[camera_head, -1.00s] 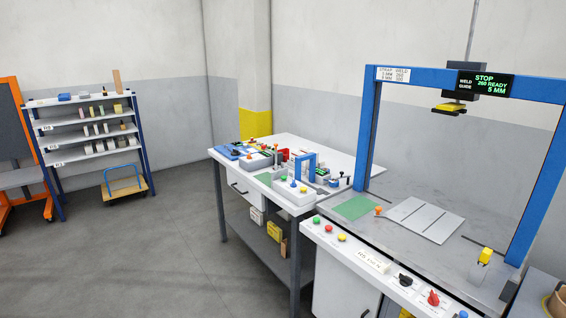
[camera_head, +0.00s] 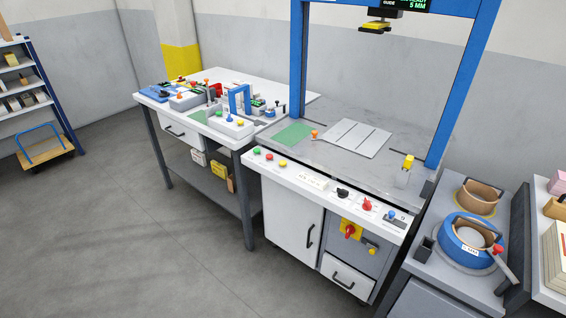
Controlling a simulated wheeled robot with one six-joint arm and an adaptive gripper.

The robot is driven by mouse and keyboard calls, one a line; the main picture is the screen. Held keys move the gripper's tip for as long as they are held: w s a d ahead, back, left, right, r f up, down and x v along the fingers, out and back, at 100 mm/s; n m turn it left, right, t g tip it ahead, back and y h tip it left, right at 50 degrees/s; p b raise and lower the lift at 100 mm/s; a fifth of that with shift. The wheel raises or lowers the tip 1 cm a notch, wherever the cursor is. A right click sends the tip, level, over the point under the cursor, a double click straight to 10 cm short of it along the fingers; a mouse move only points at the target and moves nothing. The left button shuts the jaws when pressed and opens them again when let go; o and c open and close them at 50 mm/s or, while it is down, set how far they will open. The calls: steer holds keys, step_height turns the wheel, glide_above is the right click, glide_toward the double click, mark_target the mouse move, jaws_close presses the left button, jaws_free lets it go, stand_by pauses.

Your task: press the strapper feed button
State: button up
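The strapper stands right of centre, with a blue arch (camera_head: 297,62) over a grey steel top (camera_head: 385,165). A white control strip (camera_head: 296,170) runs along its front edge. On the strip, from left to right, are a green button (camera_head: 257,150), a red button (camera_head: 269,156), a yellow button (camera_head: 283,163), a label plate (camera_head: 312,181), a black knob (camera_head: 342,194), a red knob (camera_head: 367,204) and a blue control (camera_head: 390,215). The lettering is too small to tell which is the feed button. My gripper is not in view.
A white workbench (camera_head: 258,79) with small devices stands left of the strapper. A grey stand (camera_head: 425,270) with a blue strap coil (camera_head: 447,236) is at the right. A blue-handled trolley (camera_head: 46,152) and a shelf rack are far left. The floor (camera_head: 120,235) in front is clear.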

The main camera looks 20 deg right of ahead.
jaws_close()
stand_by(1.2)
